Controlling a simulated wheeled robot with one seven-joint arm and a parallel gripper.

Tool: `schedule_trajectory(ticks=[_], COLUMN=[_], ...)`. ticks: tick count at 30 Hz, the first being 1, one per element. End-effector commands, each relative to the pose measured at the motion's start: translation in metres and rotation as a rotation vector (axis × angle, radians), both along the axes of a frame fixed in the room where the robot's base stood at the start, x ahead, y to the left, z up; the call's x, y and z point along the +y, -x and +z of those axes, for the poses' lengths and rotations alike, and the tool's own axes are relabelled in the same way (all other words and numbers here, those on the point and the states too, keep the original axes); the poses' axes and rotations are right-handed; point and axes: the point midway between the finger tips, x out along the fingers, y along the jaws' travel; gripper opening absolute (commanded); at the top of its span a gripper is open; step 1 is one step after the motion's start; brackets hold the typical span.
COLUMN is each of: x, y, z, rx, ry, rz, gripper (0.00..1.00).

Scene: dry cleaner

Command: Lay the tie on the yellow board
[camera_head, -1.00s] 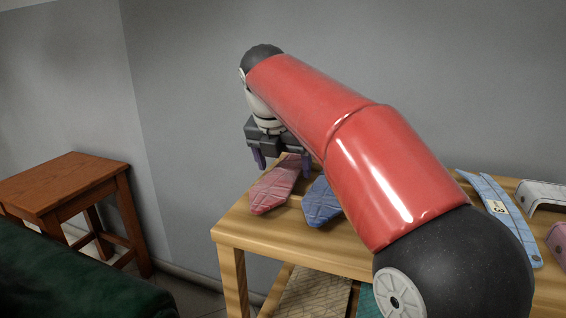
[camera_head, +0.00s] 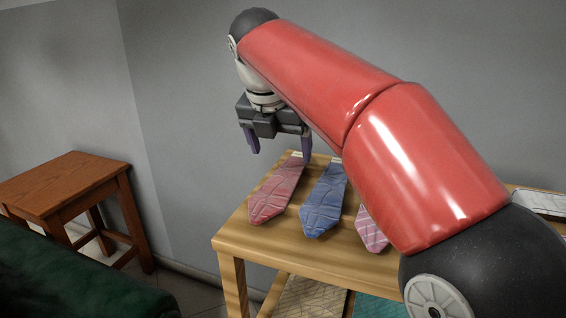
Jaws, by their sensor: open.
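Three ties lie apart on the wooden table (camera_head: 245,239): a red-pink tie (camera_head: 275,196) at the left, a blue tie (camera_head: 323,205) in the middle, and a pink striped tie (camera_head: 371,232) partly hidden by my arm. I cannot tell which one is the task's tie. My gripper (camera_head: 279,146) is open and empty, with its purple fingers apart, above the far end of the red-pink tie. A pale yellowish patterned panel (camera_head: 309,301) shows on the lower shelf. I cannot tell whether it is the yellow board.
A teal panel (camera_head: 378,307) lies beside the pale one. A white item (camera_head: 540,202) sits at the table's right. A brown stool (camera_head: 70,182) and a dark green seat (camera_head: 75,275) stand at the left. My arm hides much of the table's right side.

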Motion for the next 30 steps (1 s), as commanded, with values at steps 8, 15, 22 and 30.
schedule_trajectory(ticks=[8, 15, 22, 30], x=[-0.002, -0.001, -0.003, -0.003], y=[-0.010, -0.025, -0.030, -0.030], z=[-0.029, -0.061, -0.073, -0.073], rx=[0.002, 0.002, 0.000, 0.000], ry=[0.002, 0.002, -0.001, -0.001], rz=[0.000, 0.001, 0.001, 0.001], gripper=[0.83, 0.83, 0.83, 0.69])
